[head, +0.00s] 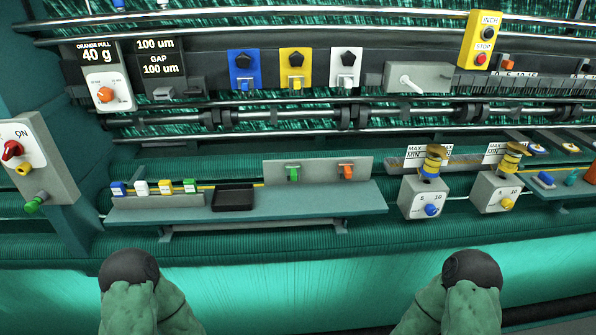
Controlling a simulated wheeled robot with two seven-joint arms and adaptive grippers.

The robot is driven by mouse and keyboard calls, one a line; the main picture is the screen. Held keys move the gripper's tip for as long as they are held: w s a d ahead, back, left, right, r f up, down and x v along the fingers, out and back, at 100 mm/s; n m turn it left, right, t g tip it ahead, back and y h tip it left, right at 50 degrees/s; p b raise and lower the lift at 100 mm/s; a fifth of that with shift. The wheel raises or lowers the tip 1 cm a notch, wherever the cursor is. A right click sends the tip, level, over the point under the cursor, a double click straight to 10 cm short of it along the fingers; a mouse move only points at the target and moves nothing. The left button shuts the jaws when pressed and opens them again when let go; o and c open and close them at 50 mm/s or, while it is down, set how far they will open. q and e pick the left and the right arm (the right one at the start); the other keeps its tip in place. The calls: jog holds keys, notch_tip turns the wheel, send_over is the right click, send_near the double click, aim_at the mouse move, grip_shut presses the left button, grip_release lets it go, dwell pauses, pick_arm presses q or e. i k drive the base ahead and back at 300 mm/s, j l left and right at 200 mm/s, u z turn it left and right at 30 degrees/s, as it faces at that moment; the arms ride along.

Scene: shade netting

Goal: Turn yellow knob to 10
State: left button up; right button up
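The yellow knob (507,203) is small and sits on the sloped front of a grey box (488,197) at the right. Marks reading 5 and 10 are printed above the knob; its pointer is too small to read. A yellow-wound spool (511,160) stands on top of that box. Both my arms show only as green sleeves with dark round ends at the bottom edge, one left of centre and one at the right. No gripper fingers are visible, and nothing touches the yellow knob.
A similar box with a blue knob (432,210) stands just left. A grey shelf (278,208) carries a black tray (233,198) and small coloured clips. Blue, yellow and white plates (347,68) hang above. A yellow INCH/STOP box (479,42) is upper right. Green netting in front is clear.

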aim_at(508, 204)
jog(key=z, duration=1.4)
